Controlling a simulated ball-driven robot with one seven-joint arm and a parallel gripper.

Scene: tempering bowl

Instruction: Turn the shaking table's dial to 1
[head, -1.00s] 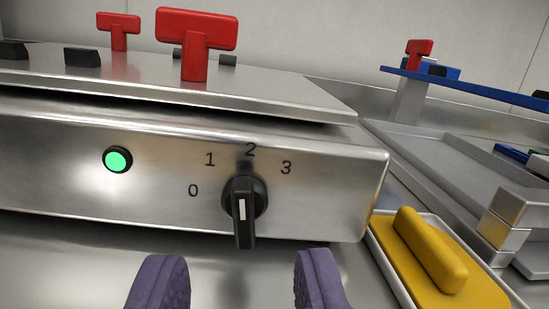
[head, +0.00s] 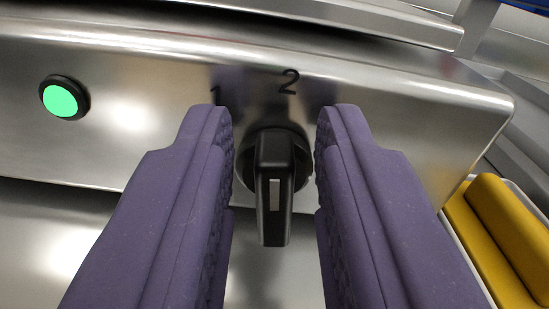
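The black dial (head: 274,190) sits on the shaking table's steel front panel (head: 150,150), with a pale line on its grip bar. The bar stands close to upright in the picture, its upper end toward the printed 2 (head: 288,82). The 1 (head: 216,96) shows partly above the left finger; the 0 and 3 are hidden behind my fingers. My gripper (head: 274,150) is open, with one purple finger on each side of the dial. Gaps show between the fingers and the grip bar. A lit green button (head: 62,97) is on the panel at left.
A yellow block with a raised handle (head: 505,235) lies in a tray at the lower right, beyond the panel's right end. The table's steel top (head: 330,12) overhangs above the panel.

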